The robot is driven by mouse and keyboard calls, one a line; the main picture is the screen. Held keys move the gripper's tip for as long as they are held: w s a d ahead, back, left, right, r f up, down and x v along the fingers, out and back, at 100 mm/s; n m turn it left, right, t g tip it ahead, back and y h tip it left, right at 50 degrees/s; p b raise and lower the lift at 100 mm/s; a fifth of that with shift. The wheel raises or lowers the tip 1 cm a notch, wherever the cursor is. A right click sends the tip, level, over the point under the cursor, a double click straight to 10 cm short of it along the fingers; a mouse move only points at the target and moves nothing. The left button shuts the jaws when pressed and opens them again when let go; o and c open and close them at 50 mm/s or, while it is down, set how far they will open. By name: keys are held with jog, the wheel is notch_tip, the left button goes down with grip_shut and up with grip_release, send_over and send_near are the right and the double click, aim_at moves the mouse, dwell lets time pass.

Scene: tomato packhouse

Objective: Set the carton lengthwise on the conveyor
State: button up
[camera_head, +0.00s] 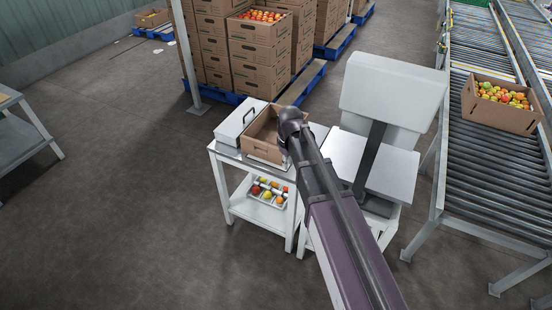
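A brown open-topped carton (258,138) stands on the small white table, and the part of its inside that shows looks empty. The end of my arm (291,122) reaches over the carton's right side and covers part of it. The fingers are hidden behind the wrist, so I cannot tell whether they touch or grip the carton. The roller conveyor (480,185) runs along the right side of the picture. Another carton (498,114), filled with red, yellow and green tomatoes, sits on its rollers.
A white box with a handle (235,127) sits left of the carton. A lower shelf (262,215) holds a tray of tomatoes. A white machine with a tilted panel (390,90) stands between the table and conveyor. Pallets of stacked cartons (260,65) stand behind. Rollers nearer me are clear.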

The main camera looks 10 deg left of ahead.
jog(key=s+d+m, duration=0.5)
jog(key=s+d, duration=0.1)
jog(key=d, duration=0.4)
jog(key=s+d+m, duration=0.4)
jog(key=s+d, duration=0.2)
jog(key=d, duration=0.5)
jog(key=shift+s+d+m, duration=0.25)
jog(key=shift+d+m, duration=0.05)
jog(key=shift+m, duration=0.1)
jog(key=shift+w, duration=0.1)
